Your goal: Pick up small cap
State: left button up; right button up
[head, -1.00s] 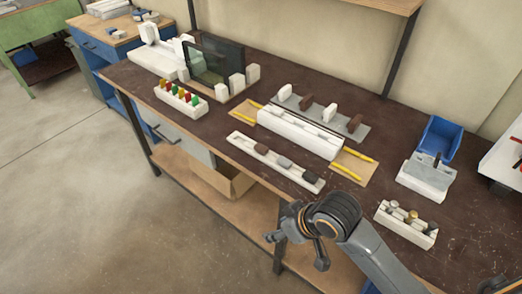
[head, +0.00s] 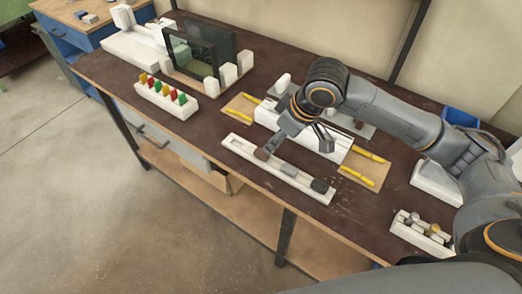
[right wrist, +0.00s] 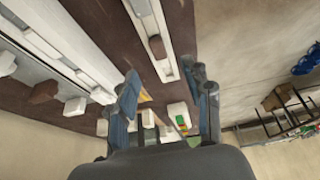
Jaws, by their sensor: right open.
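A white slotted tray (head: 235,145) lies along the front of the bench and holds three caps: a brownish one (head: 262,154), a light grey one (head: 288,169) and a dark grey one (head: 319,186). I cannot tell for sure which is the small cap. My right gripper (head: 298,142) is open above the tray's left part, one finger close to the brownish cap. In the right wrist view the fingers (right wrist: 168,97) are spread and empty. The brownish cap (right wrist: 157,47) and light grey cap (right wrist: 140,7) sit in the tray beyond the fingertips. My left gripper is out of view.
A long white profile block (head: 268,116) stands just behind the tray, with yellow markers on pads (head: 360,175) at both ends. A rack of coloured clips (head: 165,97) is at left; a pin holder (head: 422,232) is at right. My right arm hides part of the back.

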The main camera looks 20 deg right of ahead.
aim_at(262, 153)
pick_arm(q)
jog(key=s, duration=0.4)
pick_arm(e)
jog(key=x, duration=0.3)
jog(key=shift+w+f, duration=0.1)
jog(key=shift+f, duration=0.05)
jog(key=x, duration=0.3)
jog(key=shift+w+p, duration=0.25)
jog(key=shift+p, duration=0.1)
jog(key=x, duration=0.3)
jog(key=shift+w+a+f, duration=0.1)
jog(key=shift+f, duration=0.15)
jog(key=c, duration=0.8)
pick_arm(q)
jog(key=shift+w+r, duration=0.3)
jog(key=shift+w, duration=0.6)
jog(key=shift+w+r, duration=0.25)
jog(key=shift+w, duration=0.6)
